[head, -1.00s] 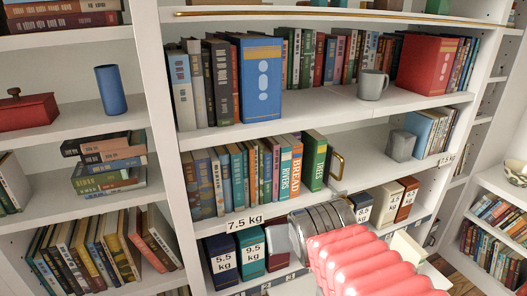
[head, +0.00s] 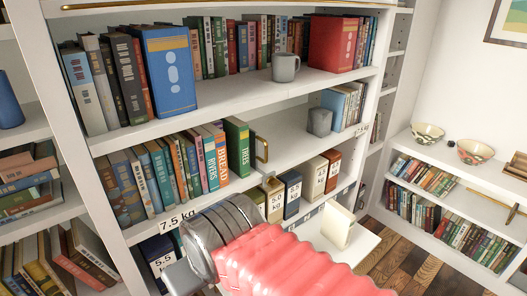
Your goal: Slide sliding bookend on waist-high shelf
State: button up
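The bookend shows as a brass handle (head: 262,147) on a pale upright at the right end of the middle shelf's book row. It stands beside the green TREES book (head: 237,146). The upright blends with the white shelf behind it. My arm reaches in from below, its pink ribbed sleeve in front. The grey metal end of my arm, with my gripper (head: 178,277), is at lower left, below and in front of the bookend and apart from it. The fingers cannot be made out, so I cannot tell if they are open.
A grey block (head: 319,122) and several books stand farther right on the middle shelf, with bare shelf between. A grey mug (head: 286,67) stands above. A low bookcase with bowls (head: 427,137) is at right.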

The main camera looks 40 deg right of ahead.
aim_at(255, 159)
jog(key=u, duration=0.85)
jog(key=k, duration=1.7)
jog(key=z, duration=0.4)
jog(key=i, duration=0.95)
